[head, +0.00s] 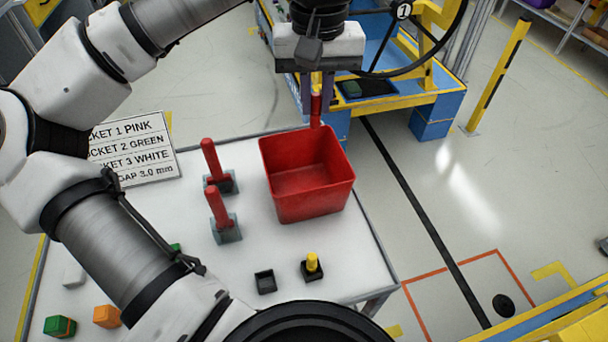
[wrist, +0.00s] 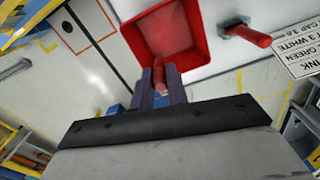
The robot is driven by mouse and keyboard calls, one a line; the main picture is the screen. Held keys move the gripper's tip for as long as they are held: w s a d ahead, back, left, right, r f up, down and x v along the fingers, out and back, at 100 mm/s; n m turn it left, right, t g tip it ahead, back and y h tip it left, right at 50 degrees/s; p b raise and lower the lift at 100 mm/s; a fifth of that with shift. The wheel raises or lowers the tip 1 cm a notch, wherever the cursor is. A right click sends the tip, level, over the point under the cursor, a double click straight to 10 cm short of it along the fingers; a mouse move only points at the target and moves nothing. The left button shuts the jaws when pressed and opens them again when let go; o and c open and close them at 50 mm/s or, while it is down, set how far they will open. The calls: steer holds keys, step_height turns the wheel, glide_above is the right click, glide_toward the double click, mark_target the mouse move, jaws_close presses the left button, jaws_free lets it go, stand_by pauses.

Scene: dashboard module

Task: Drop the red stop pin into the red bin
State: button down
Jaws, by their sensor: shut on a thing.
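My gripper (head: 316,82) is shut on a red stop pin (head: 316,108), which hangs upright below the fingers. In the head view, the pin's lower end overlaps the far rim of the red bin (head: 312,200). The bin stands on the white table, open side up, and looks empty. In the wrist view, the pin (wrist: 160,75) sits between the fingers of my gripper (wrist: 161,82), with the open red bin (wrist: 168,30) beyond it. I cannot tell whether the pin is over the opening or just behind the rim.
A yellow peg (head: 312,264) in a black base and an empty black socket (head: 265,281) are in front. A lettered sign (head: 135,155) lies at left. A blue-and-yellow stand (head: 400,100) is behind the bin.

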mark_target(315, 128)
step_height(315, 128, down, 5)
steer(key=b, duration=0.3)
steer(key=c, duration=1.3)
jaws_free()
step_height(315, 128, up, 14)
steer(key=shift+f, duration=0.1)
